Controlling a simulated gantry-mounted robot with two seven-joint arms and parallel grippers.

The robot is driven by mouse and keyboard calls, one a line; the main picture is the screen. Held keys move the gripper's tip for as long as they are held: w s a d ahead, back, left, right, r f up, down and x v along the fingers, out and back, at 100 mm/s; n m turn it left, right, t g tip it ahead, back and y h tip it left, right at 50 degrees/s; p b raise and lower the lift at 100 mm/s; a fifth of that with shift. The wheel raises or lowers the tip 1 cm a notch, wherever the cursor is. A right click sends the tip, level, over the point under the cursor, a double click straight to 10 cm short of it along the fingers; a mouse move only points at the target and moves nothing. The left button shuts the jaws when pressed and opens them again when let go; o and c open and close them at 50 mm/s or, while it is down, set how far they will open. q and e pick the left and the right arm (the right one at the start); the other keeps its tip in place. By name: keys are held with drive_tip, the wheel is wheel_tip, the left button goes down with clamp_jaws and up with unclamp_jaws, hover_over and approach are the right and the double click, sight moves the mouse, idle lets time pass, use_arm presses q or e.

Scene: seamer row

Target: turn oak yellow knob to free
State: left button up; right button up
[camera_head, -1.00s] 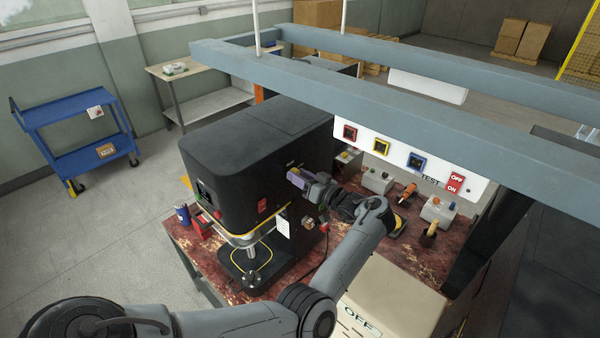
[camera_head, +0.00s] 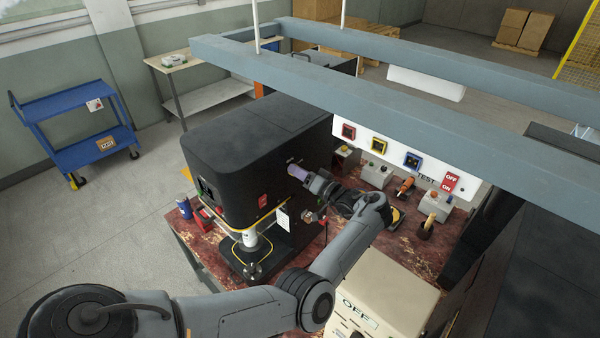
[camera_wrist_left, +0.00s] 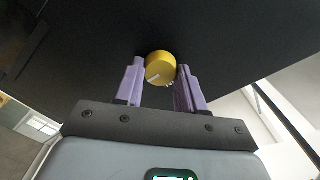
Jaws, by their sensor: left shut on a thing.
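The yellow knob (camera_wrist_left: 160,68) sits on the dark side of the black machine (camera_head: 262,150). It carries a pale pointer mark at its lower left in the left wrist view. My left gripper (camera_wrist_left: 160,78) has its two purple fingers on either side of the knob, shut on it. In the head view my left gripper (camera_head: 296,171) is at the machine's right side, and its fingertips and the knob are hidden or too small to make out there. My right gripper is not in view.
A panel with red, yellow and blue framed switches (camera_head: 380,147) stands behind my arm. Small blocks and tools lie on the red-brown bench (camera_head: 395,240). A cream box marked OFF (camera_head: 385,295) stands at the front. A blue cart (camera_head: 75,130) is far left.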

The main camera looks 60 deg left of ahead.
use_arm(q)
drive_tip(key=o, duration=1)
drive_tip(key=shift+o, duration=0.2)
drive_tip(key=shift+d, duration=0.1)
drive_tip(key=b+v, duration=0.4)
drive_tip(key=v, duration=0.6)
drive_tip(key=shift+d, duration=0.3)
drive_tip(key=shift+r, duration=0.1)
